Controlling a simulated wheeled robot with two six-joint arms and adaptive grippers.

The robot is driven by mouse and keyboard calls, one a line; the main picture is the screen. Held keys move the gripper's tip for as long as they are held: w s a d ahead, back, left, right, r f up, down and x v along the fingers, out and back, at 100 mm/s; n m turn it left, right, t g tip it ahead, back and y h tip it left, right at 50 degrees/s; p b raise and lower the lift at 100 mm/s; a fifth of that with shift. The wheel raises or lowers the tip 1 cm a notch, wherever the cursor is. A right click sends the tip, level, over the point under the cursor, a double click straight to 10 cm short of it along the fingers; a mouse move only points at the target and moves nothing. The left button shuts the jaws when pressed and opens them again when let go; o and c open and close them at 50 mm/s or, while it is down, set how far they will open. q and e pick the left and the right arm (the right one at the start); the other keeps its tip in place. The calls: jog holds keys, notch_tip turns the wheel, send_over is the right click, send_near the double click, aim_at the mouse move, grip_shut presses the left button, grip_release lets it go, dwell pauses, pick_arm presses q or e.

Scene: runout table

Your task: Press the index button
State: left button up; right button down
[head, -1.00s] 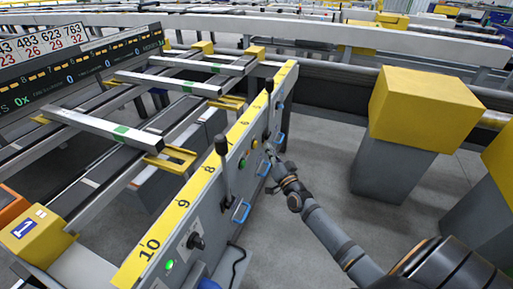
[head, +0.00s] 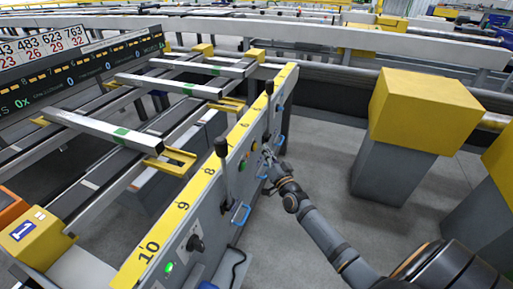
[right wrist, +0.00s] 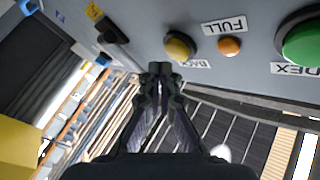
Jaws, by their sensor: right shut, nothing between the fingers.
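The index button is a large green button (right wrist: 302,43) at the right edge of the right wrist view, partly cut off, with a label ending in "DEX" below it. In the head view a small green button (head: 243,166) shows on the side panel of the yellow-topped rail. My right gripper (head: 268,152) is shut and empty close to the panel, beyond the green button along the rail. In the right wrist view its fingertips (right wrist: 160,70) point at the panel below the yellow button, left of the green one. Contact with the panel cannot be told. My left gripper is not in view.
A yellow button (right wrist: 179,46) and a small orange button (right wrist: 229,46) sit between the fingers and the green button. A black lever (head: 222,148) and a blue handle (head: 240,213) stick out from the panel. A yellow-topped pedestal (head: 425,105) stands right of open floor.

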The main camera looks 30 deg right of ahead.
jog(key=shift+a, duration=0.1)
dwell(0.6)
jog(key=shift+w+a, duration=0.2)
jog(key=shift+w, duration=0.1)
jog(key=shift+w+a, duration=0.35)
dwell(0.8)
jog(key=shift+s+d, duration=0.6)
jog(key=shift+s, duration=0.05)
jog(key=s+d+p, duration=0.2)
jog(key=s+d, duration=0.1)
jog(key=shift+s+d, duration=0.15)
jog(key=shift+s, duration=0.25)
dwell(0.3)
dwell(0.6)
